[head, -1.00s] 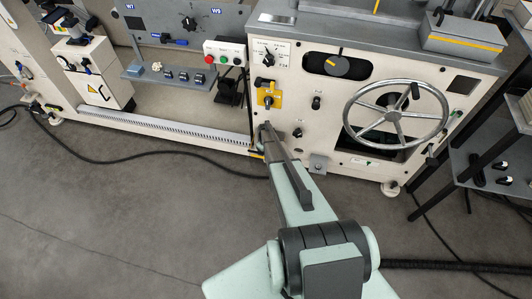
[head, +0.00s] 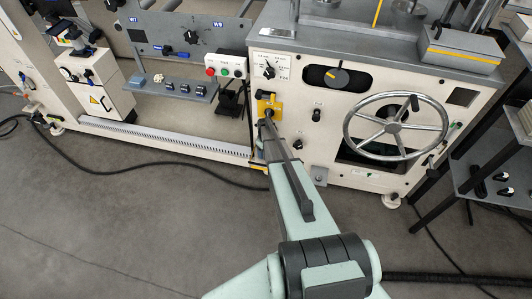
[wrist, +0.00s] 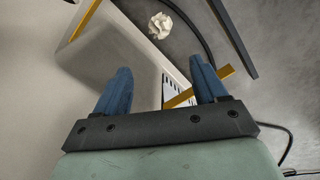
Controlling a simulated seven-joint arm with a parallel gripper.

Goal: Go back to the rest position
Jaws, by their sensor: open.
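My gripper shows in the wrist view (wrist: 161,72) as two blue fingers held well apart with nothing between them. A yellow strip and the edge of a pale panel show beyond the fingers. In the head view my arm reaches up from the bottom to the front of the cream machine (head: 300,150). Its far end overlaps the lower part of the yellow switch plate (head: 277,103). The fingers are hard to make out there, and I cannot tell whether they touch the machine.
A spoked handwheel (head: 392,127) stands out to the right of my arm. A grey shelf (head: 140,85) and a button box (head: 226,66) are to the left. A dark cable (head: 160,168) crosses the open floor. A crumpled white piece (wrist: 160,26) lies ahead in the wrist view.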

